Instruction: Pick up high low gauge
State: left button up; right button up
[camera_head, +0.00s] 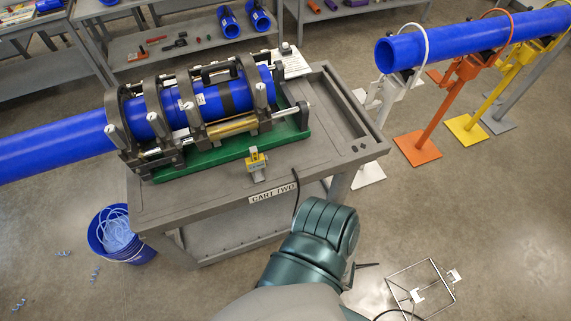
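A small yellow and grey item (256,163) stands near the front edge of the grey cart (205,198), just in front of the green tray. It may be the high low gauge, but it is too small to tell for sure. One of my arms, dark teal, comes up from the bottom centre, in front of the cart's right part and apart from the yellow item. No gripper fingers can be made out on it. A thin dark part beside this arm is unclear. My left gripper is not seen.
A fusion machine clamps a blue pipe (55,145) on a green tray (215,156) on the cart. A blue bucket (120,245) stands at the left. Pipe stands (418,148) hold another blue pipe (450,38) at the right. A wire frame (420,285) is on the floor.

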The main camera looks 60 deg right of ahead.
aim_at(255, 163)
jog(key=z, duration=1.8)
